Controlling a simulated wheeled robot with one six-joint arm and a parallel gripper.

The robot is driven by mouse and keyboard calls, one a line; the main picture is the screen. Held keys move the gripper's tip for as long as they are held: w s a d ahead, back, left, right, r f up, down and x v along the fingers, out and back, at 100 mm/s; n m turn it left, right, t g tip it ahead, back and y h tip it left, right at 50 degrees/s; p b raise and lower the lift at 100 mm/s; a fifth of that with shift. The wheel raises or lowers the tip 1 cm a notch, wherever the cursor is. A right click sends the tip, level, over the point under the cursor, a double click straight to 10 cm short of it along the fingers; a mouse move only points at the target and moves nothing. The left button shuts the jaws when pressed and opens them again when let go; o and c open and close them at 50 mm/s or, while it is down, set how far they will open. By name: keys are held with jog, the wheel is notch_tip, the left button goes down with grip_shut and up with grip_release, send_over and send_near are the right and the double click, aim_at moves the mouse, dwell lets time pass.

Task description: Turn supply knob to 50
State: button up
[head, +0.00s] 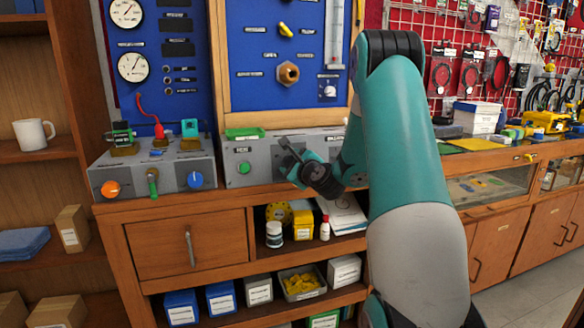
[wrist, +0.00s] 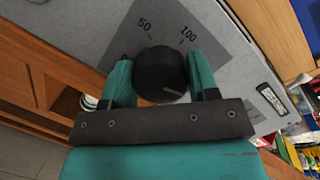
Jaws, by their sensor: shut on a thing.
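The black round supply knob (wrist: 160,72) sits on a grey panel with a darker dial plate (wrist: 185,25) in the wrist view. The plate reads 50 at upper left and 100 at upper right. A short pale line on the knob lies toward its lower right, away from both numbers. My gripper (wrist: 160,76) is shut on the knob, one teal finger on each side. In the head view, my gripper (head: 300,166) is at the front of the right grey bench unit (head: 258,150), and it hides the knob there.
The left grey unit (head: 202,168) carries an orange knob (head: 110,189), a green lever (head: 152,182) and a blue knob (head: 195,179). A green button (head: 243,168) is left of my gripper. A drawer (head: 189,244) and shelves with bottles and boxes lie below.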

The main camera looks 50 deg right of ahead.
jog(key=n+y, duration=0.1)
jog(key=n, duration=0.3)
jog(key=shift+w, duration=0.1)
jog(key=n+b, duration=0.1)
jog(key=n, duration=0.3)
jog(key=shift+a+n+g+y, duration=0.1)
jog(key=shift+n+g+y, duration=0.2)
jog(key=shift+n+g, duration=0.1)
jog(key=n+g, duration=0.1)
jog(key=n, duration=0.2)
jog(key=shift+b, duration=0.35)
jog(key=n, duration=0.3)
jog(key=shift+f+n+g+b, duration=0.1)
jog(key=shift+n+g+b, duration=0.2)
jog(key=shift+n+b, duration=0.1)
jog(key=n+g+b, duration=0.1)
jog(key=n, duration=0.3)
jog(key=shift+n+h+b, duration=0.3)
jog(key=shift+h+b, duration=0.05)
jog(key=shift+h, duration=0.05)
jog(key=n+g+h+b, duration=0.1)
jog(key=n, duration=0.3)
jog(key=shift+n+b, duration=0.4)
